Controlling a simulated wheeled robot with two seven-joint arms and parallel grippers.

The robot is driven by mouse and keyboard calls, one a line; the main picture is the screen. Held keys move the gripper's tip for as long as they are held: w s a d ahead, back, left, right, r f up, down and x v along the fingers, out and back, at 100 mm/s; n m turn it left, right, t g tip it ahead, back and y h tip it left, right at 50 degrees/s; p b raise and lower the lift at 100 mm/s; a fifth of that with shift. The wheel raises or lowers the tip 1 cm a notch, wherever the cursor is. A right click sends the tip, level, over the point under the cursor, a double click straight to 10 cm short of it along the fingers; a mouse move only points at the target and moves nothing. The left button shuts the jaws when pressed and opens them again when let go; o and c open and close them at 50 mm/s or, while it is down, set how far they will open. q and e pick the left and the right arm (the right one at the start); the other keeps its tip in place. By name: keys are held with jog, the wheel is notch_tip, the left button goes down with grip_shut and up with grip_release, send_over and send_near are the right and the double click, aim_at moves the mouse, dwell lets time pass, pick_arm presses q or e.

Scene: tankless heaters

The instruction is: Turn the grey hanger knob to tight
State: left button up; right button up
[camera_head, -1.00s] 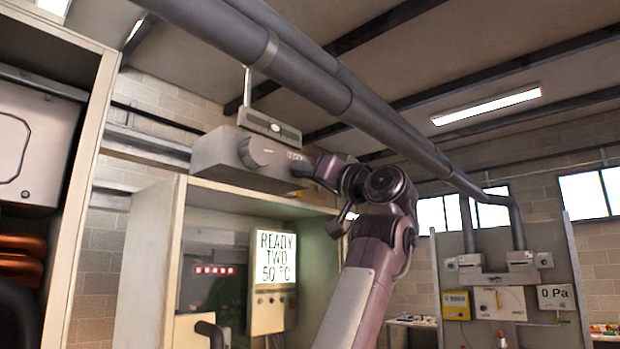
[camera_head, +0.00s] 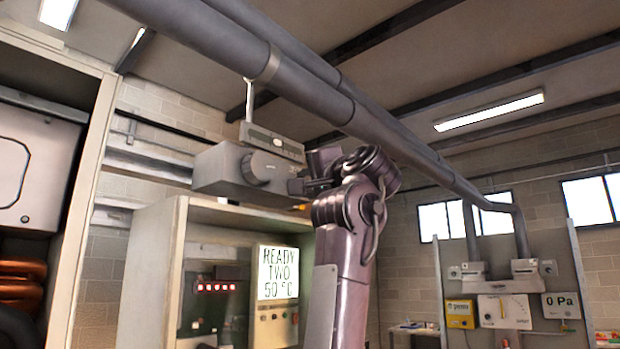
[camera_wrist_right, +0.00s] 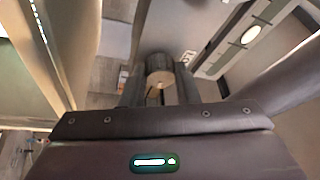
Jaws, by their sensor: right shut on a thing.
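A grey box (camera_head: 217,170) hangs under the large pipe, with a round grey knob (camera_head: 256,167) on its front face. My right gripper (camera_head: 300,186) is at the box's right end, to the right of that knob and apart from it. In the right wrist view my right gripper (camera_wrist_right: 160,88) has its fingers on both sides of a short round knob (camera_wrist_right: 159,71) with a tan-looking end face, and is shut on it. I cannot tell whether this is the hanger knob. Its setting is unreadable. My left gripper is not in view.
A thick grey pipe (camera_head: 310,92) runs just above the box and my right arm. A tall open cabinet (camera_head: 85,190) is at the left. A gauge panel (camera_head: 505,311) stands far right.

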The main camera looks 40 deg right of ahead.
jog(key=m+g+p, duration=0.1)
jog(key=m, duration=0.3)
jog(key=shift+r+g+h+p, duration=0.3)
jog(key=shift+r+g+p, duration=0.05)
jog(key=shift+g+p, duration=0.05)
jog(key=shift+m+p, duration=0.3)
jog(key=shift+m, duration=0.6)
jog(key=shift+g, duration=0.3)
jog(key=o, duration=1)
jog(key=shift+f, duration=0.1)
jog(key=b+v, duration=0.4)
jog(key=v, duration=0.3)
jog(key=shift+s+a, duration=0.1)
jog(key=shift+s, duration=0.25)
